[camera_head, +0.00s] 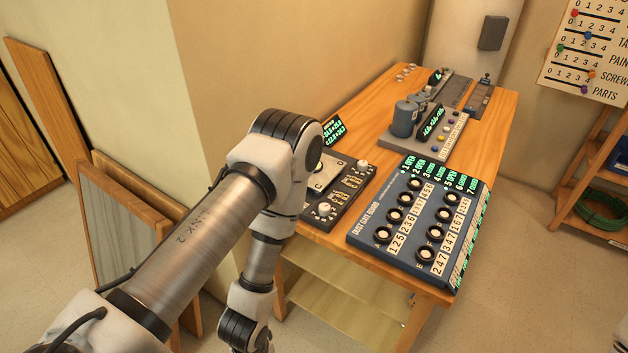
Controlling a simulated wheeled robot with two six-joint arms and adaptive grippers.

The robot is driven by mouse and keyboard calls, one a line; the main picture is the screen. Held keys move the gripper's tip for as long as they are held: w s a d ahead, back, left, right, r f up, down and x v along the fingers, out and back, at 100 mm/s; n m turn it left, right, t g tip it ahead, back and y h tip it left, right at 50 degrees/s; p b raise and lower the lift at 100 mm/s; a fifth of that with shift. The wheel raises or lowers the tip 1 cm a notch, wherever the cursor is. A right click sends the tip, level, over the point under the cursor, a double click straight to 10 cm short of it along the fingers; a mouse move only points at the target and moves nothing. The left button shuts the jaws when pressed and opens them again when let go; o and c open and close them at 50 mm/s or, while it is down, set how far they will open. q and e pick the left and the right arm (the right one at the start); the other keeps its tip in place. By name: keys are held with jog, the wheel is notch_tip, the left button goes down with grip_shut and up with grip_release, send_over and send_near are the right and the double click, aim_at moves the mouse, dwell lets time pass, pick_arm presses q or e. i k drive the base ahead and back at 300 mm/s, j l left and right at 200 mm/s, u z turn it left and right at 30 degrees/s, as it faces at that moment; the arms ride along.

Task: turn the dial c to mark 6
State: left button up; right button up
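A dark board (366,236) lettered "Dust Gate Board" lies on the right front of the wooden bench. It carries several round black knobs with pale caps in two columns, beside number plates and a green lit list. Lettering beside the knobs is too small to read surely, so I cannot tell which, if any, is dial c. A smaller dark panel (345,198) to its left has two pale knobs, one at the front (324,209) and one at the back (363,165). My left arm hides part of this panel. Neither gripper shows.
A grey console (452,140) with blue-grey cylinders and coloured buttons stands behind the board. A green-lit display (334,130) is beside my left arm. Framed boards (115,225) lean at the left wall. A wooden shelf (572,195) stands right. The floor between bench and shelf is clear.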

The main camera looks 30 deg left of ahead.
aim_at(324, 208)
jog(key=u, duration=0.85)
